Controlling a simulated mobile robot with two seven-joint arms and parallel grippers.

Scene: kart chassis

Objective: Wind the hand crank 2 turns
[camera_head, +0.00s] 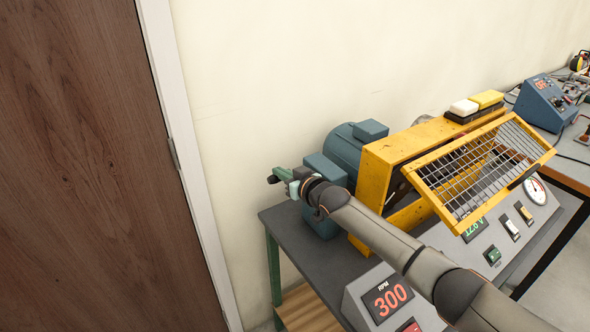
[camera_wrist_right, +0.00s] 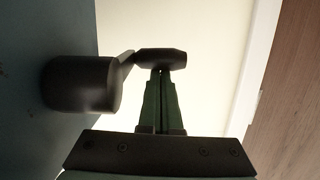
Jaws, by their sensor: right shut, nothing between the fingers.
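The hand crank shows in the right wrist view as a dark round hub (camera_wrist_right: 80,84) with a short arm leading to a dark barrel-shaped handle (camera_wrist_right: 162,57). In the head view, a dark bit of the crank (camera_head: 272,179) shows at the left end of the blue machine housing (camera_head: 325,172). My right gripper (camera_head: 284,174) is there too, at the end of my arm. In the wrist view, my right gripper's green fingers (camera_wrist_right: 160,73) are together and empty. Their tips end right at the handle's lower edge; I cannot tell whether they touch. My left gripper is out of view.
A yellow machine frame (camera_head: 390,150) with a raised mesh guard (camera_head: 470,170) stands right of the crank on a dark bench (camera_head: 280,217). A front panel has a red display (camera_head: 387,299) reading 300. The wall and brown door (camera_head: 85,170) lie to the left.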

